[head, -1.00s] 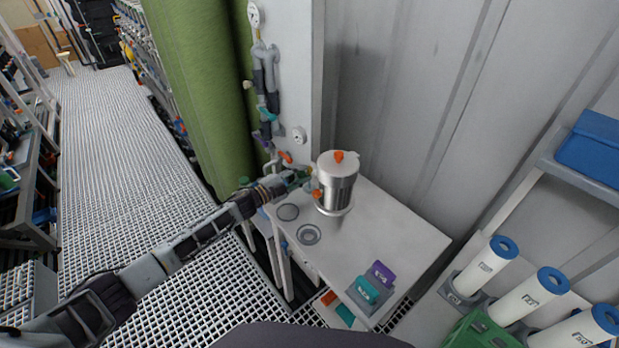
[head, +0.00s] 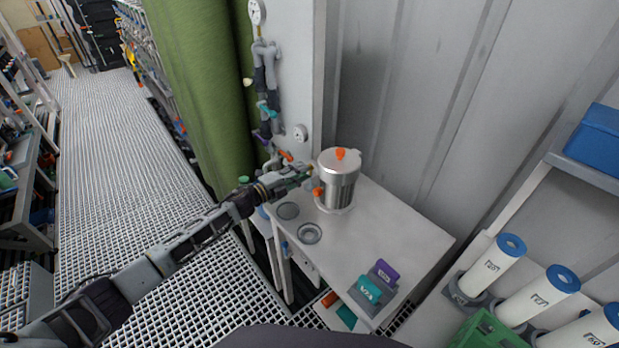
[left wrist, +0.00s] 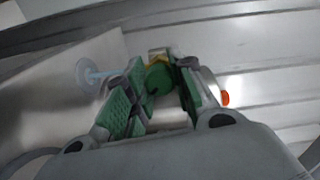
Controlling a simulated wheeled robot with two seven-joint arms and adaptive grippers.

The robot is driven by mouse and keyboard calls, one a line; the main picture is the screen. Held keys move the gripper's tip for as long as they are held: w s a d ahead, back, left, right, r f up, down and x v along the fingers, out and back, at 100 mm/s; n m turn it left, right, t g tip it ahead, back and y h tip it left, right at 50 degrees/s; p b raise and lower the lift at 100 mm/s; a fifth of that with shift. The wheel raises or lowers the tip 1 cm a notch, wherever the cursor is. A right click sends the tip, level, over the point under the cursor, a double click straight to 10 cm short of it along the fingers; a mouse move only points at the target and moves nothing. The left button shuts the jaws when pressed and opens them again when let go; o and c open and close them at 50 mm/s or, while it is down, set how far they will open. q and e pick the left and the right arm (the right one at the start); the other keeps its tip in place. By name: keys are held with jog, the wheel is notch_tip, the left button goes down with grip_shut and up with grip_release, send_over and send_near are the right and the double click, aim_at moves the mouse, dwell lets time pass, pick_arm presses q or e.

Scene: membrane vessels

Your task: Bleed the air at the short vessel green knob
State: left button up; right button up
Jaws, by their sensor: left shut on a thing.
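A short steel vessel (head: 337,188) with an orange knob (head: 340,154) on its lid stands upright on the white table (head: 388,235). A second orange knob (head: 317,192) shows low on its left side. My left gripper (head: 306,171) reaches in from the left and is at the left side of the vessel. In the left wrist view a round green knob (left wrist: 158,79) lies between the green-padded fingers of my left gripper (left wrist: 160,92), which is shut on it. In the head view the gripper hides this knob. My right gripper is not in view.
Grey pipes with valves (head: 266,95) run up the wall post behind my left gripper. A green curtain (head: 205,90) hangs to its left. Two round recesses (head: 309,233) are in the tabletop. Teal (head: 370,289) and purple (head: 387,271) tagged pieces sit at its front. White cartridges (head: 492,266) stand at right.

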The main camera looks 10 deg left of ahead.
pick_arm(q)
jog(key=shift+r, duration=0.1)
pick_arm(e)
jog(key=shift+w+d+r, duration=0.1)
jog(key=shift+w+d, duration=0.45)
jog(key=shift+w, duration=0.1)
pick_arm(q)
jog(key=m+b, duration=0.2)
jog(key=m, duration=0.1)
jog(key=shift+w, duration=0.1)
jog(key=shift+m+b, duration=0.45)
jog(key=shift+m, duration=0.15)
jog(key=shift+r, duration=0.1)
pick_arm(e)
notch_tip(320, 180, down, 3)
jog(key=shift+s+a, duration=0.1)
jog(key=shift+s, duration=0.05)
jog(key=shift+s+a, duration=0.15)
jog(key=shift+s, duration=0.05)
pick_arm(q)
jog(key=m+b, duration=0.2)
jog(key=shift+m, duration=0.3)
jog(key=shift+d+m+b, duration=0.1)
jog(key=shift+m+b, duration=0.4)
jog(key=shift+m, duration=0.4)
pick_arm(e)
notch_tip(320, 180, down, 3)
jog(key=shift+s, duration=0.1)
